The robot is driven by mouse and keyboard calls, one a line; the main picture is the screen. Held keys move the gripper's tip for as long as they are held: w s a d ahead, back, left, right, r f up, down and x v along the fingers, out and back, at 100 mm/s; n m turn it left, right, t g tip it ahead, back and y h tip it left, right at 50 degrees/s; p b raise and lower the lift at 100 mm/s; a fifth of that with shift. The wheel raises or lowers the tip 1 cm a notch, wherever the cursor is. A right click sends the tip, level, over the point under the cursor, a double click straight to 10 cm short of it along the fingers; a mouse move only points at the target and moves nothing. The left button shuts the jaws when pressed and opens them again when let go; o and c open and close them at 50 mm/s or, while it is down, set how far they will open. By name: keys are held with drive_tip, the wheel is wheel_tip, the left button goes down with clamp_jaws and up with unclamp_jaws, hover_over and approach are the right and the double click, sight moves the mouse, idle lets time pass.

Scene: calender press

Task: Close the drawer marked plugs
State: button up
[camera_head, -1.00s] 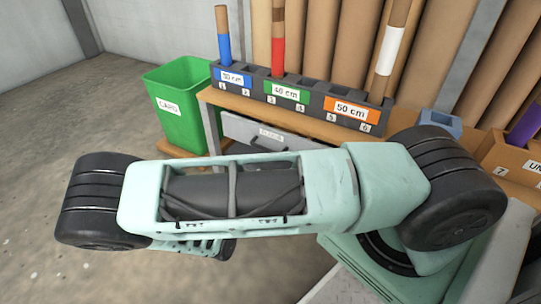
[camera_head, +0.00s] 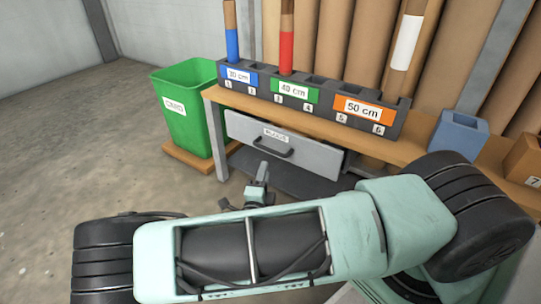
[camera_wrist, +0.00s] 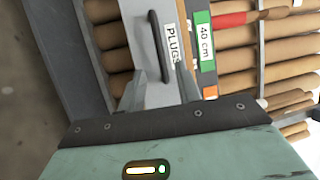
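The drawer marked PLUGS (camera_head: 318,158) has a pale grey front under the wooden bench, with a white label and a dark bar handle (camera_head: 272,148). I cannot tell how far its front stands out from the bench. My gripper (camera_head: 262,172) is just in front of and below the handle, pointing at the drawer. In the wrist view, the two fingers of my gripper (camera_wrist: 160,72) are apart with nothing held. There the handle (camera_wrist: 155,40) appears ahead between the fingertips, on the drawer front (camera_wrist: 140,30); contact cannot be told.
A green bin (camera_head: 185,125) stands left of the bench leg (camera_head: 214,140). A dark tube rack (camera_head: 315,103) with coloured tubes sits on the bench top above the drawer. Floor at left is clear.

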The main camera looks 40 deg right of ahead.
sight(270, 149)
drive_tip(key=b+x, duration=0.3)
drive_tip(key=x, duration=0.6)
drive_tip(key=shift+w+d+r, duration=0.1)
drive_tip(key=shift+w+d, duration=0.15)
